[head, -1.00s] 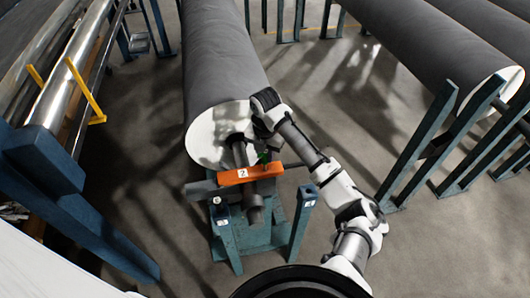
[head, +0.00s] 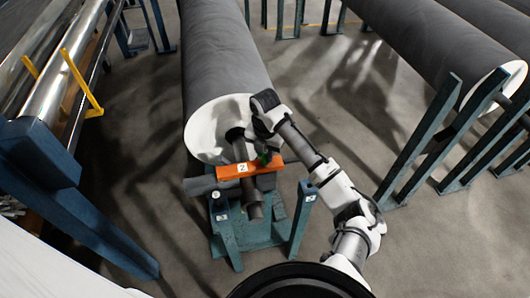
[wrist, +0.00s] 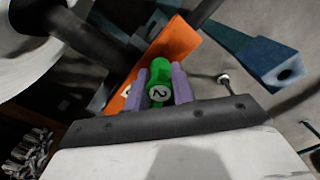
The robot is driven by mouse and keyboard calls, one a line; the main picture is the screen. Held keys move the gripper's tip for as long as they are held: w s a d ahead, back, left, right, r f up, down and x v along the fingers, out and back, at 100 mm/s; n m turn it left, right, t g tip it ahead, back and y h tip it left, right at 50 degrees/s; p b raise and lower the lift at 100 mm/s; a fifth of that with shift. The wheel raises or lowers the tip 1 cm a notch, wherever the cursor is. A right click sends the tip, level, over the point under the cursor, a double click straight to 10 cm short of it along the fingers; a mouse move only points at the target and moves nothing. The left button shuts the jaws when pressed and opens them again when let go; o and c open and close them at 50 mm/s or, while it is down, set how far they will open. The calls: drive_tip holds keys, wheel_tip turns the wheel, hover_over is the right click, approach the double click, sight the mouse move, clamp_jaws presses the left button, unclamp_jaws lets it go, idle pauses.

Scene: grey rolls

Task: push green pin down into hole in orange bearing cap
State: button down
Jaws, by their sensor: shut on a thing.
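The orange bearing cap (head: 242,170), marked 2, lies across the dark roll shaft (head: 246,184) on the blue stand. In the wrist view the cap (wrist: 176,48) runs diagonally behind my fingers. The green pin (wrist: 160,70), with a 2 on its round head, sits between my purple fingers. My gripper (wrist: 160,86) is shut on the pin at the cap. In the head view the pin (head: 265,158) is a small green patch by the cap's right end, and my gripper (head: 266,150) is mostly hidden by the wrist. The hole and the pin's lower end are hidden.
The large grey roll (head: 222,60) with a white end face is just behind the cap. The blue stand (head: 245,232) has uprights on both sides. Another grey roll (head: 440,45) rests on posts at right. Open floor (head: 340,110) lies between.

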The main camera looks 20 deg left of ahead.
drive_tip(key=shift+f+b, duration=0.3)
drive_tip(key=shift+f, duration=0.25)
drive_tip(key=c, duration=1.1)
unclamp_jaws()
wheel_tip(320, 180, up, 14)
drive_tip(key=shift+b, duration=0.3)
drive_tip(key=shift+f, duration=0.1)
